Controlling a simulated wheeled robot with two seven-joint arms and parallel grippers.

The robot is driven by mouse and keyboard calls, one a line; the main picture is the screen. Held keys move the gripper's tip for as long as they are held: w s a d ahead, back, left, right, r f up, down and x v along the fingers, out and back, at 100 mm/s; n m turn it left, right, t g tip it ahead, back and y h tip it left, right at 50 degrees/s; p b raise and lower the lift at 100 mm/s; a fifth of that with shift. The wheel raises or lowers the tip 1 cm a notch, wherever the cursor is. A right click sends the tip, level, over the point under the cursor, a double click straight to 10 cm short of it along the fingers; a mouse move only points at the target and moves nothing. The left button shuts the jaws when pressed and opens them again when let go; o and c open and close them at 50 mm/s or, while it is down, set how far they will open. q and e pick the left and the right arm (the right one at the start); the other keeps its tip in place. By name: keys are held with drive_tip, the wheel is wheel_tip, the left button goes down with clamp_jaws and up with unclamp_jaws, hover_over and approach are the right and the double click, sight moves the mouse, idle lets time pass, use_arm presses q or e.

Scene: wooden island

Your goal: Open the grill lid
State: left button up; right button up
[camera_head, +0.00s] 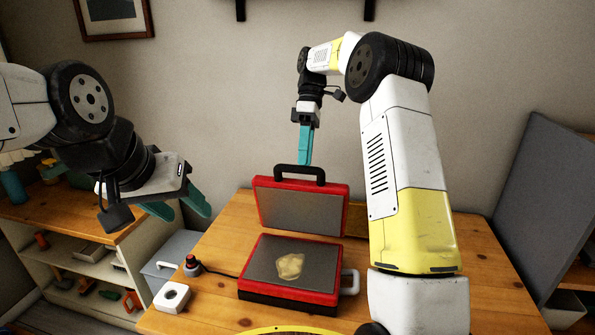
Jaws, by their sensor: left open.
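The red grill (290,299) sits on the wooden island. Its grill lid (303,209) stands raised, near upright, at the back, with the black lid handle (299,169) on top. A pale, flat piece of food (290,266) lies on the grey lower plate. My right gripper (304,162) points down just behind or above the lid handle; its teal fingers are seen edge-on, so their gap is hidden, as is any contact with the handle. My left gripper (187,211) is open and empty, left of the grill and apart from it.
A white block with a round hole (171,298) and a dark plug-like item with a red top (192,267) lie left of the grill. Shelves with several small items (80,250) stand at left. A grey panel (545,195) stands at right. The island's right side looks clear.

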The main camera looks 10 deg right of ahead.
drive_tip(key=s+a+r, duration=0.1)
drive_tip(key=s+a, duration=0.1)
drive_tip(key=s, duration=1)
drive_tip(key=shift+s+r, duration=0.1)
